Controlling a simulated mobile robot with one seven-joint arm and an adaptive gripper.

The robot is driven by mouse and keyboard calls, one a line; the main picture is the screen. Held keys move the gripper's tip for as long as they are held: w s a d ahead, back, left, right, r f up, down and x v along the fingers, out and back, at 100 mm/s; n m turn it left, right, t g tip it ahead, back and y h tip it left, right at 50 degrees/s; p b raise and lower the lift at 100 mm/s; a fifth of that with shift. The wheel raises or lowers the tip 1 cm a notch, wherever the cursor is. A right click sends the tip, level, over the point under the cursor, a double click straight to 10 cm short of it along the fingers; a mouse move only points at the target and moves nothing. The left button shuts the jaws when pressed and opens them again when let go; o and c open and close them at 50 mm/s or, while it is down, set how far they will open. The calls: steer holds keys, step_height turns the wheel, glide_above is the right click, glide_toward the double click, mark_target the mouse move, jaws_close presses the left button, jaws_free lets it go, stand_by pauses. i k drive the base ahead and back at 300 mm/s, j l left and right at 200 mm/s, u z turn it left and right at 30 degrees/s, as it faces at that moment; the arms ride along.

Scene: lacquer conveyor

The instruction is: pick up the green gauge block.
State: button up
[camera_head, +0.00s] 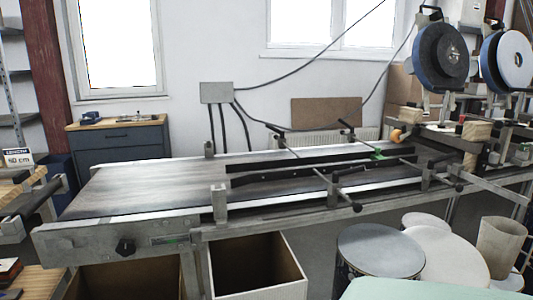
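A small green object (379,154), which looks like the green gauge block, shows near the far right part of the conveyor (135,183). It is beside the dark guide rails and partly hidden by them. It is too small to tell its exact shape or what it rests on. My gripper is not in view.
Guide rails with black-knobbed rods (337,187) cross the conveyor. Below its front edge are an open brown box (292,262) and round grey drums (382,250). A pale green surface (425,289) lies at bottom right. The conveyor's left half is bare.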

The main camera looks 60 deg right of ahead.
mark_target(376, 155)
steer(key=z, duration=2.55)
steer(key=i+l+u, duration=0.1)
steer(key=u, duration=0.3)
steer(key=l+u, duration=0.2)
steer(key=u, duration=0.15)
steer(key=i+l+u, duration=0.1)
steer(key=i+u, duration=0.15)
steer(key=i, duration=0.3)
steer(key=i+l+u, duration=0.25)
steer(key=i, duration=0.25)
